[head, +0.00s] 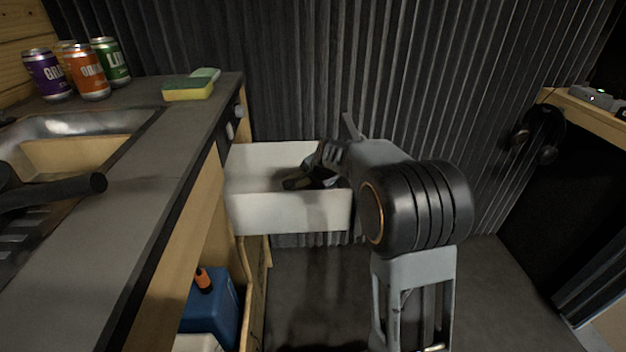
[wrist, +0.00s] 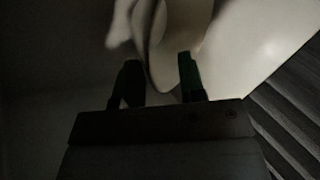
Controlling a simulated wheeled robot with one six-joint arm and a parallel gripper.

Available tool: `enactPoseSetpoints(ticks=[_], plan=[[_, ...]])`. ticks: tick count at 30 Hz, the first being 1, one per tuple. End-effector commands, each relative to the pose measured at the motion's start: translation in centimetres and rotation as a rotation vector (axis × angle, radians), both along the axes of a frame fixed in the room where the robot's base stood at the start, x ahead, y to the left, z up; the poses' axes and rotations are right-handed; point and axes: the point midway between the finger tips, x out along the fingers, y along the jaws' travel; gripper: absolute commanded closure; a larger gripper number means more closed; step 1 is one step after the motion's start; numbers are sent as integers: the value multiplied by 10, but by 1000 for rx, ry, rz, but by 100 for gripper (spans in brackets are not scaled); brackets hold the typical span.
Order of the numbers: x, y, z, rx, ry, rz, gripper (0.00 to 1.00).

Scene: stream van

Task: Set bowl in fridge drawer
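The white fridge drawer (head: 290,212) is pulled out from the counter's end in the head view. My gripper (head: 300,183) reaches down into it from the right, and its tips are partly hidden by the front wall. In the dark wrist view, my two gripper fingers (wrist: 160,80) stand apart. A pale curved thing, seemingly the bowl (wrist: 158,45), shows just beyond and between them, with a gap beside the left finger. I cannot clearly make out the bowl in the head view.
The counter (head: 150,170) with a sink (head: 75,150) is at left. Several cans (head: 87,72) and sponges (head: 188,90) stand at its back. A blue container (head: 212,315) sits below. A corrugated wall (head: 310,70) is behind the drawer. Headphones (head: 540,133) hang at right.

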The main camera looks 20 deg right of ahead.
Motion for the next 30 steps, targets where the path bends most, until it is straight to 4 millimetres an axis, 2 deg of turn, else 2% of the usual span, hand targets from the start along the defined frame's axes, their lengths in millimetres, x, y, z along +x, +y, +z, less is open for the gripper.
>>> enactPoseSetpoints(ticks=[6,15,21,27,30], plan=[[0,0,19,0,-2,1,63],[-36,-7,67,-1,-4,-1,63],[-55,-11,92,-1,-3,0,63],[-68,-12,106,-4,0,5,63],[-85,-8,107,-41,18,62,63]])
